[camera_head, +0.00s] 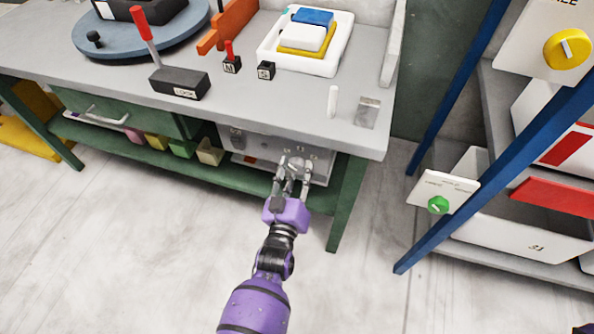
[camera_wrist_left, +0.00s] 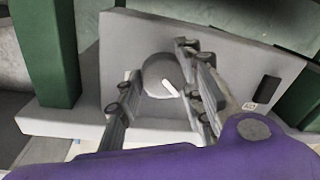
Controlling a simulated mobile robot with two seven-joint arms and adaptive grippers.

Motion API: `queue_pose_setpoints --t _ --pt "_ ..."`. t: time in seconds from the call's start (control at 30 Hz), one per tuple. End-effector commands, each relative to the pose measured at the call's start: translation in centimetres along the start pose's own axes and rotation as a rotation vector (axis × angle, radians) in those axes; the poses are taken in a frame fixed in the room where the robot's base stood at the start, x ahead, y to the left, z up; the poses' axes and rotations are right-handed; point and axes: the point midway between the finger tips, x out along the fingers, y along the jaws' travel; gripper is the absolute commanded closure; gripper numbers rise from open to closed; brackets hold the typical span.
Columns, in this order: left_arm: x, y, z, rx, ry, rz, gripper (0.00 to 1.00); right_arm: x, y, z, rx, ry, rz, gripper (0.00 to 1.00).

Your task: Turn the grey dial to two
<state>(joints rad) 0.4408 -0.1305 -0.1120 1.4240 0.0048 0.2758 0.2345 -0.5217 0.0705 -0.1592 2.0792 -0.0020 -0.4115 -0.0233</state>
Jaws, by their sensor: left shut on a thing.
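The grey dial (camera_wrist_left: 160,72) is a round knob with a white pointer mark on the face of a grey box (camera_head: 258,150) under the workbench. In the left wrist view the mark slants toward the lower right. My left gripper (camera_head: 292,168) reaches in from the front, and its two fingers (camera_wrist_left: 160,97) are shut on the dial, one on each side. In the head view the fingers partly cover the dial. Small markings around it are too small to read.
The workbench (camera_head: 100,60) overhangs the box, and its green leg (camera_head: 348,200) stands close right of my left gripper. Small coloured blocks sit on the lower shelf at left. A blue-framed rack (camera_head: 500,135) at right carries yellow (camera_head: 567,48) and green (camera_head: 438,205) dials.

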Motion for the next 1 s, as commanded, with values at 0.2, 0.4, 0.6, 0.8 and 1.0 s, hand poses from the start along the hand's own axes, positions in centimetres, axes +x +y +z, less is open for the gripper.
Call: queue_pose_setpoints --t 0.2,0.4,0.6,0.8,1.0 --pt "0.02 0.23 0.29 0.185 0.013 0.014 0.91 0.03 -0.01 0.01 0.0 0.0 0.0 0.69" --pt "0.0 0.17 0.5 0.375 0.029 0.025 0.91 0.12 -0.03 0.14 0.0 -0.001 -0.001 0.69" --pt "-0.02 0.07 0.61 0.557 0.044 0.035 0.91 0.25 -0.05 0.3 0.0 -0.003 -0.001 0.69" --pt "-0.04 -0.06 0.74 0.706 0.056 0.044 0.91 0.36 -0.08 0.34 0.0 -0.003 -0.002 0.69" --pt "-0.05 -0.11 0.8 0.814 0.065 0.051 0.91 0.45 -0.12 0.29 0.0 -0.001 -0.002 0.69"
